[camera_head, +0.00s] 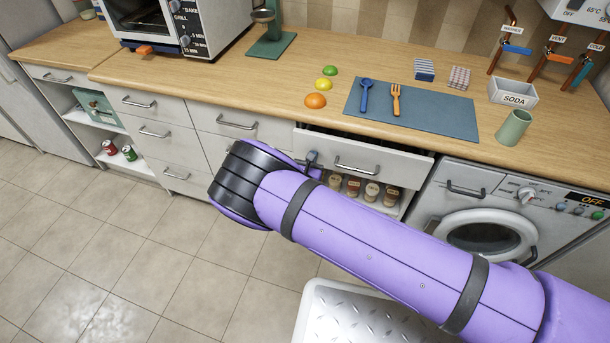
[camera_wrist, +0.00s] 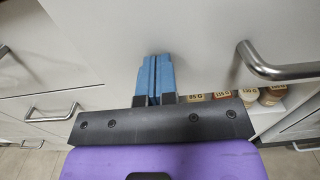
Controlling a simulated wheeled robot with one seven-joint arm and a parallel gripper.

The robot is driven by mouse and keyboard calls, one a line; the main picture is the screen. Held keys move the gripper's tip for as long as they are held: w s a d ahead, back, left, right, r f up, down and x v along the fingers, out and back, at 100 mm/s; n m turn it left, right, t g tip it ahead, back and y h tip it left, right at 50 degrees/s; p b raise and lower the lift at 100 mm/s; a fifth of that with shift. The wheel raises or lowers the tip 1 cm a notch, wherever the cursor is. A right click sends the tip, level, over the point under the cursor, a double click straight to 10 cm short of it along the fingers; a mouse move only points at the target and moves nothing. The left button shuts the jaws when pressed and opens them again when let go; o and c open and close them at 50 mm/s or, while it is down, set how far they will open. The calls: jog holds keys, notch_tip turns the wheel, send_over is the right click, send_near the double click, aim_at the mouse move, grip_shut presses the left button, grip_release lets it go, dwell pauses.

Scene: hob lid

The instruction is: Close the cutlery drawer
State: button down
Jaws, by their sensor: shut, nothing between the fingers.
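The cutlery drawer (camera_head: 385,163) is a pale grey front with a metal bar handle, below the blue mat. It stands out a little from the cabinet, with a dark gap along its top edge; what is inside is hidden. My gripper (camera_head: 313,158) is at the left end of this drawer's front, left of its handle. In the wrist view my gripper (camera_wrist: 155,78) has its blue fingers shut together and empty, facing pale panels. The handle (camera_wrist: 280,66) is to their right, apart from them. I cannot tell whether the fingertips touch the drawer front.
Below the drawer is an open shelf of labelled spice jars (camera_head: 371,190). A washing machine (camera_head: 486,222) stands to the right. Shut drawers (camera_head: 239,124) are to the left. The worktop (camera_head: 240,84) holds a mat (camera_head: 430,112) with cutlery. The tiled floor (camera_head: 130,240) is clear at left.

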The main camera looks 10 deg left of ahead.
jog(key=w, duration=0.5)
jog(key=shift+d, duration=0.15)
jog(key=shift+w+d+r, duration=0.1)
jog(key=shift+w+r, duration=0.05)
jog(key=shift+w, duration=0.25)
